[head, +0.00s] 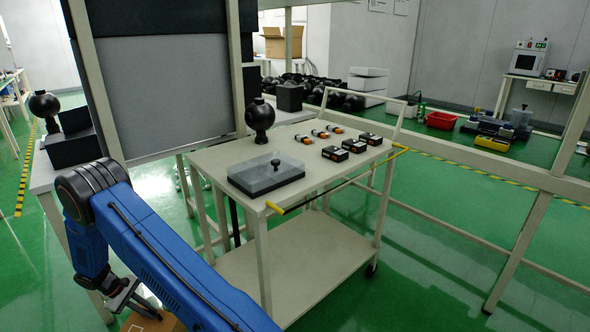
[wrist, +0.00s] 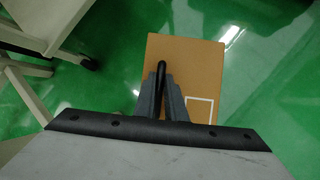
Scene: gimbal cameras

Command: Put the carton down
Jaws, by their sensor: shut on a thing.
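The carton (wrist: 203,68) is a brown box with a white printed outline on its face. In the wrist view it lies beyond my gripper (wrist: 163,72), with green floor around it. My gripper is shut on the carton, its dark fingers narrow and close together. In the head view my gripper (head: 138,304) hangs low at the bottom left, below the blue arm. Only a small brown part of the carton (head: 158,325) shows there, cut off by the frame and partly hidden by the arm. I cannot tell whether the carton touches the floor.
A pale two-shelf cart (head: 312,182) stands right of my arm, with a grey-topped case (head: 265,175), a black sphere unit (head: 260,118) and several small black boxes on top. Its lower shelf (head: 305,262) is empty. A caster (wrist: 88,63) is near the carton.

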